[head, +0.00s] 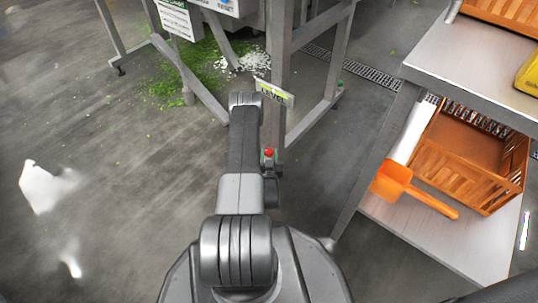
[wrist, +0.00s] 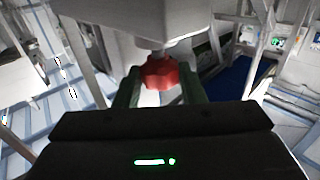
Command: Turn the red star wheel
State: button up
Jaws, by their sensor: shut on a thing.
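The red star wheel (wrist: 160,72) shows in the wrist view, below a pale grey housing on a short stem. My gripper (wrist: 160,90) has one dark green finger on each side of the wheel and is shut on it. In the head view a small red knob-like thing (head: 269,152) shows beside my arm; I cannot tell whether it is the wheel. My gripper's fingers are hidden in the head view.
A steel frame with legs (head: 278,75) stands ahead, with a "LEVEL" sign (head: 274,92) on it. Green scraps (head: 190,75) litter the floor. At right a steel shelf (head: 385,212) holds an orange crate (head: 468,160) and an orange scoop (head: 393,181). The floor at left is open.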

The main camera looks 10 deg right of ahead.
jog(key=shift+a+h, duration=0.1)
jog(key=shift+h, duration=0.2)
jog(key=shift+w+a+m+g+h, duration=0.1)
jog(key=shift+m+g+h, duration=0.25)
jog(key=shift+m+h, duration=0.45)
jog(key=shift+w+a+m+g+h, duration=0.1)
jog(key=shift+m+g+h, duration=0.25)
jog(key=shift+m+h, duration=0.4)
jog(key=shift+w+a+m+g+h, duration=0.1)
jog(key=shift+m+g+h, duration=1.1)
jog(key=shift+h, duration=0.45)
jog(key=shift+a+m+g+h, duration=0.1)
jog(key=shift+m+g+h, duration=1.1)
jog(key=shift+h, duration=0.4)
jog(key=o, duration=0.7)
jog(key=p+v, duration=0.3)
jog(key=v, duration=1)
jog(key=shift+a+p, duration=0.35)
jog(key=shift+p, duration=0.05)
